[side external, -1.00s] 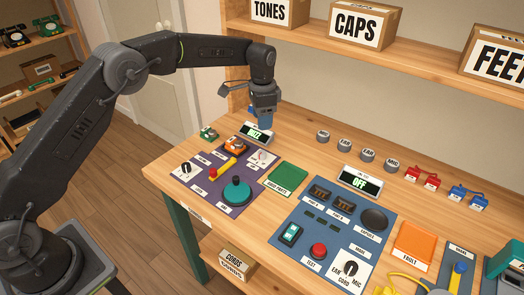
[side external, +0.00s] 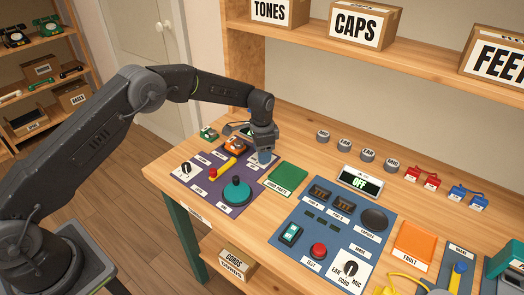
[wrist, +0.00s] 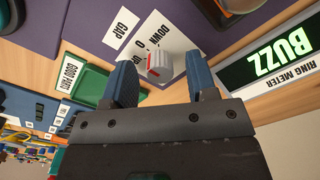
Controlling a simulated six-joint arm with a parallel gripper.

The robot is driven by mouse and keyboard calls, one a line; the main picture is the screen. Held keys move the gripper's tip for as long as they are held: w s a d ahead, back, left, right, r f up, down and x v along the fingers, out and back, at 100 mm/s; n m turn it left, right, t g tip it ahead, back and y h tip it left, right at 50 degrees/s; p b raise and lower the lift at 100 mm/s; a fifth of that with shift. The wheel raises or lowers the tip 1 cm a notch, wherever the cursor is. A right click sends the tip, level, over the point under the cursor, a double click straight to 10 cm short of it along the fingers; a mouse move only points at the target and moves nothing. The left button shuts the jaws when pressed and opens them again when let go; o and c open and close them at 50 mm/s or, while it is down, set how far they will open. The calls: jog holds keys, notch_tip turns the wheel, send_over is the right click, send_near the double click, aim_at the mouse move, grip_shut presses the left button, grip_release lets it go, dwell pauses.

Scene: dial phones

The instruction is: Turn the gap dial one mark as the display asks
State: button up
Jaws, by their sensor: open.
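The gap dial (wrist: 160,66) is a pale knob with a red mark on its side, on a white plate printed DOWN, 0 and UP. A GAP label (wrist: 122,27) lies beside it. My gripper (wrist: 162,80) is open, with its blue fingers on either side of the dial in the wrist view; I cannot tell if they touch it. In the side view my gripper (side external: 265,157) is low over the dial's place and hides the dial. The ring meter display (wrist: 266,62) reads BUZZ in green in the wrist view.
The dial's purple panel (side external: 193,193) also holds a teal round part (side external: 237,192), a yellow lever (side external: 225,166) and an orange part (side external: 235,146). A green GOOD PARTS tray (side external: 287,177) is just right of my gripper. A blue panel (side external: 290,260) lies farther right.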

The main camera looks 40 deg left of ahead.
jog(key=c, duration=0.9)
jog(key=shift+c, duration=0.2)
jog(key=shift+n, duration=0.3)
jog(key=n, duration=0.4)
jog(key=shift+n, duration=2.1)
jog(key=o, duration=0.9)
